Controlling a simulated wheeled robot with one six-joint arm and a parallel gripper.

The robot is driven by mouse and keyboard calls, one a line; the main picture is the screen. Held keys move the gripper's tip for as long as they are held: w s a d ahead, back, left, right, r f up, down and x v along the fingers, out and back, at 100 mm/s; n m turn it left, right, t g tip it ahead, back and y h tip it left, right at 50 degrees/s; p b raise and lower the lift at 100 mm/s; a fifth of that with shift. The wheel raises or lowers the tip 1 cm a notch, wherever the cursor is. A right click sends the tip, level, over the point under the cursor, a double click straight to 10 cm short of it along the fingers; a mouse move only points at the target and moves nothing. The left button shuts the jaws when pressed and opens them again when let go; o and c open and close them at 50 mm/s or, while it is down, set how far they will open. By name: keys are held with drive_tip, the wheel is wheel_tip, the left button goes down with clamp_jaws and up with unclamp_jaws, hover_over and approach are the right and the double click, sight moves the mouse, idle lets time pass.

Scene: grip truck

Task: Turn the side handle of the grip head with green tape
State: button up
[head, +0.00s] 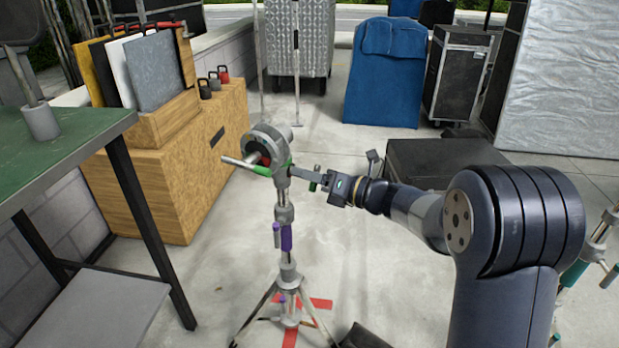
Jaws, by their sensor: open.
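The grip head (268,146) is a round grey disc with a red and dark centre, on top of a light stand. My gripper (299,176) comes in from the right, just beside the head at the height of the green tape. It is open. At this size I cannot tell whether its fingertips touch the head or its handle.
The stand (284,216) has a purple-taped collar and tripod legs over red floor tape (318,303). A green-topped table (60,143) is at left, with a wooden crate (170,150) behind it. A dark case (440,158) lies behind my arm. Another stand (585,250) is far right.

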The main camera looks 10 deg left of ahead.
drive_tip(key=shift+c, duration=0.4)
clamp_jaws()
